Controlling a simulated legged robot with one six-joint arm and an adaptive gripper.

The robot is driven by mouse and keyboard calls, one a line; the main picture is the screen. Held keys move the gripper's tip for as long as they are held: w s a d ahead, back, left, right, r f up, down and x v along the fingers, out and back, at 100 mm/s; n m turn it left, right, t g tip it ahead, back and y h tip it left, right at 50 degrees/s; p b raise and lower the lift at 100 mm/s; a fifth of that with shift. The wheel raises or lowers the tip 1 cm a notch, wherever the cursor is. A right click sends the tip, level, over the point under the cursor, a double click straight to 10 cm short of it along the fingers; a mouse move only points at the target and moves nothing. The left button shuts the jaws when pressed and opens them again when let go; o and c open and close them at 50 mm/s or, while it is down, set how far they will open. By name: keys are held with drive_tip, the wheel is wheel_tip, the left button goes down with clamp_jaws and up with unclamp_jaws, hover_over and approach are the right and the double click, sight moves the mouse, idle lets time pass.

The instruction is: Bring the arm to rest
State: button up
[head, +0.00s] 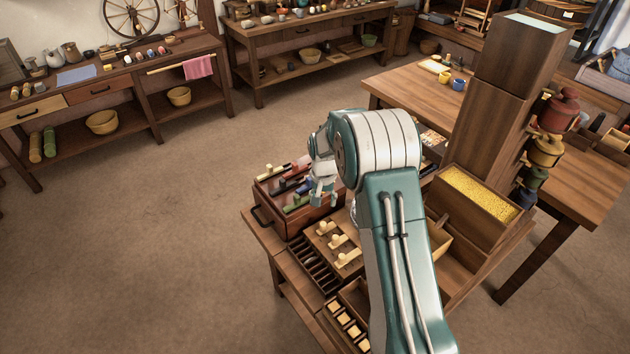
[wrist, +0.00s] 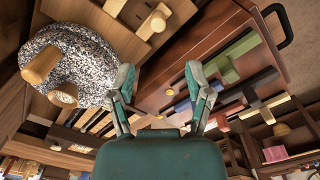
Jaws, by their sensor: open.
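My gripper (head: 322,192) hangs over the bench at the centre of the head view, above the wooden chest with coloured bars. In the wrist view my gripper (wrist: 160,84) has its two teal fingertips well apart, with nothing held between them. My teal and white arm is bent and hides part of the bench in the head view. A speckled grey stone with wooden knobs (wrist: 84,62) shows left of the fingers in the wrist view, apart from them; my arm seems to hide it in the head view.
A wooden chest (head: 265,216) with a black handle and coloured bars is close below my gripper. A tall wooden hopper (head: 489,120) and a box of yellow grain (head: 470,208) stand to the right. A worktable (head: 582,200) is behind them. Open floor (head: 130,260) lies left.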

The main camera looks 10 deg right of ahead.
drive_tip(key=shift+r, duration=0.1)
drive_tip(key=s+r+n+t, duration=0.1)
drive_tip(key=s+r, duration=0.3)
drive_tip(key=r, duration=0.3)
drive_tip(key=s+a+r+t, duration=0.1)
drive_tip(key=s+r, duration=0.4)
drive_tip(key=r, duration=0.3)
drive_tip(key=s+r+n+t, duration=0.1)
drive_tip(key=s+r, duration=0.3)
drive_tip(key=r, duration=0.3)
drive_tip(key=s+r+n+t, duration=0.1)
drive_tip(key=s+r, duration=0.1)
drive_tip(key=s, duration=0.8)
drive_tip(key=s+a+r+n+t, duration=0.1)
drive_tip(key=s+r, duration=0.2)
drive_tip(key=s, duration=0.8)
drive_tip(key=shift+s+r+n+t, duration=0.15)
drive_tip(key=shift+r+n+t, duration=0.05)
drive_tip(key=shift+n+t, duration=0.1)
